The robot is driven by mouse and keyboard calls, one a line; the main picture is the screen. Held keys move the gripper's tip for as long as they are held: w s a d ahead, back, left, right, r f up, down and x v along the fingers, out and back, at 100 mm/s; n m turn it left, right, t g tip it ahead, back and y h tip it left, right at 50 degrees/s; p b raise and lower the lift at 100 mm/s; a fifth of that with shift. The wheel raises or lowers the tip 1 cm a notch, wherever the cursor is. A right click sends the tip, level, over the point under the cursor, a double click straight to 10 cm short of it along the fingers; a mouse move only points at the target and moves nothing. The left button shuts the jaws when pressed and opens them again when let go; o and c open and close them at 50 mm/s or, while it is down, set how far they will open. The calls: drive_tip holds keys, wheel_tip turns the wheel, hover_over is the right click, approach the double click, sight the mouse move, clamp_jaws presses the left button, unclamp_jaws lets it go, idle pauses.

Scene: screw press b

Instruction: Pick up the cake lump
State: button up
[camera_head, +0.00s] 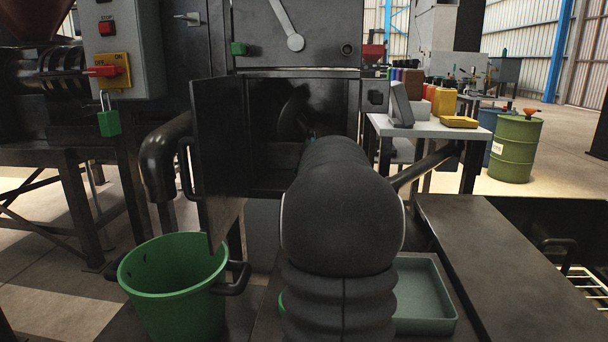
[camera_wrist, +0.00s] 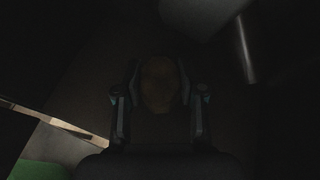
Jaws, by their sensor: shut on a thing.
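The cake lump (camera_wrist: 159,84) is a brown, rounded lump in the middle of the dark wrist view. My gripper (camera_wrist: 158,90) has one finger on each side of it and is shut on it. The surface behind the lump is too dark to tell whether the lump touches it. In the head view my own arm reaches into the dark opening of the press (camera_head: 262,135) and hides my gripper and the lump.
The press door (camera_head: 215,150) stands open on the left of the opening. A green bucket (camera_head: 172,275) is below it. A grey-green tray (camera_head: 425,295) lies right of my arm, next to a dark bench top (camera_head: 490,265). A grey cylindrical part (camera_wrist: 243,50) shows at upper right inside.

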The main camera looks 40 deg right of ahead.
drive_tip(key=shift+s+a+r, duration=0.15)
drive_tip(key=shift+r, duration=0.15)
wheel_tip(320, 180, up, 6)
drive_tip(key=p, duration=0.5)
drive_tip(key=shift+s+a+r, duration=0.1)
drive_tip(key=shift+r, duration=0.05)
drive_tip(key=shift+s+a+r, duration=0.1)
drive_tip(key=shift+a+r, duration=0.05)
drive_tip(key=shift+r, duration=0.15)
drive_tip(key=s+a, duration=1.1)
drive_tip(key=a, duration=0.3)
drive_tip(key=shift+s+a+f, duration=0.3)
drive_tip(key=shift+s+a, duration=0.1)
drive_tip(key=o, duration=0.6)
drive_tip(key=c, duration=0.6)
